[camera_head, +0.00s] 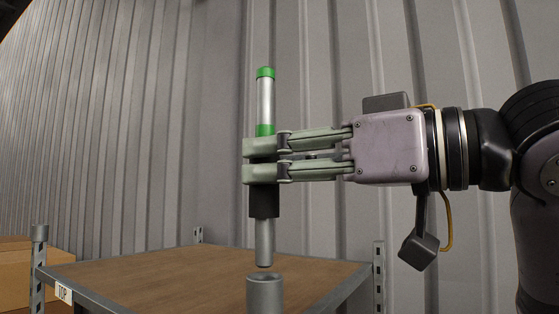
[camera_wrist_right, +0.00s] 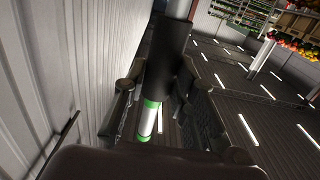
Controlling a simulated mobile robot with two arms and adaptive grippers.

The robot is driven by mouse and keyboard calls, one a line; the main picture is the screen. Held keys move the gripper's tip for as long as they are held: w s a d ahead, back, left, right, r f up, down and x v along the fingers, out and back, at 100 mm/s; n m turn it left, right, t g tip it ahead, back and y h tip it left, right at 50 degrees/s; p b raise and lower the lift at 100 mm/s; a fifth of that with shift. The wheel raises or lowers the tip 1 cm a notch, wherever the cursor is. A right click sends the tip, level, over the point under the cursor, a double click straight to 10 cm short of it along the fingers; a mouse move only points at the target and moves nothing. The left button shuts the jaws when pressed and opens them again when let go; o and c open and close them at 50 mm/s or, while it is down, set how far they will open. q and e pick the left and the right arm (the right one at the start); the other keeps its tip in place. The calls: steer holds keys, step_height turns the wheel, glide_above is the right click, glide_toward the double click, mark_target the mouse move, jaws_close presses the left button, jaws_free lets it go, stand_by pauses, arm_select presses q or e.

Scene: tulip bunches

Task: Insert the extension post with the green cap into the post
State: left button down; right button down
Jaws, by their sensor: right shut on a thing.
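The extension post (camera_head: 265,100) is a grey tube with a green cap on top, a green band lower down and a black sleeve. It stands upright with its narrower grey lower end hanging free. My right gripper (camera_head: 262,161) is shut on it around the middle. The post (camera_head: 265,292) is a grey tube with an open top, directly below the extension post in the head view. A small gap shows between the two. The right wrist view shows the black sleeve (camera_wrist_right: 167,58) between the fingers. My left gripper is out of view.
A shelf with a wooden top (camera_head: 190,270) and metal corner posts stands behind the post. Cardboard boxes (camera_head: 18,272) are at the far left. A corrugated metal wall (camera_head: 120,120) closes off the back. The right wrist view shows open floor and produce racks (camera_wrist_right: 295,45) beyond.

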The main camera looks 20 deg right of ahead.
mark_target(277, 207)
steer(key=shift+f+b, duration=1.75)
steer(key=shift+f, duration=0.6)
steer(key=c, duration=1.2)
jaws_free()
steer(key=shift+r, duration=0.1)
steer(key=shift+c, duration=0.2)
steer(key=shift+r+p, duration=2.5)
